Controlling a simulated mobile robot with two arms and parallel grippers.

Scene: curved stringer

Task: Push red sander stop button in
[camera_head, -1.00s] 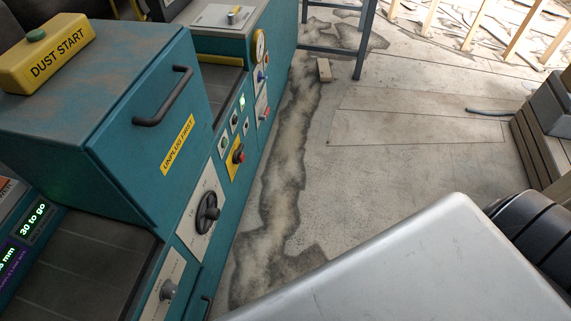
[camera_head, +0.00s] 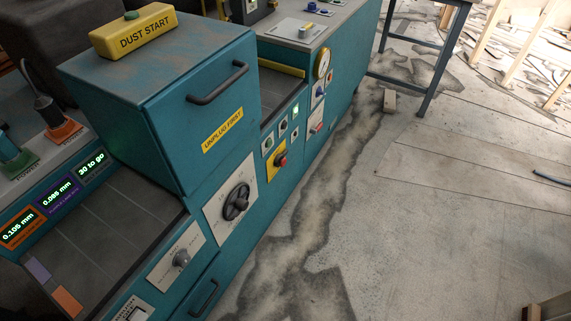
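The red stop button (camera_head: 282,160) sticks out from a yellow plate (camera_head: 272,165) on the front of the teal sander (camera_head: 165,100). It sits right of a black handwheel (camera_head: 236,202) and below several small buttons. Whether it is pressed in cannot be told at this size. Neither of my grippers shows in the head view, and nothing touches the button.
A yellow "DUST START" box (camera_head: 135,30) with a green button sits on the sander hood. Lit displays (camera_head: 58,195) stand at the left. A blue-frame table (camera_head: 430,75) is behind. A small wooden block (camera_head: 389,101) lies on the floor. Floor right of the sander is mostly clear.

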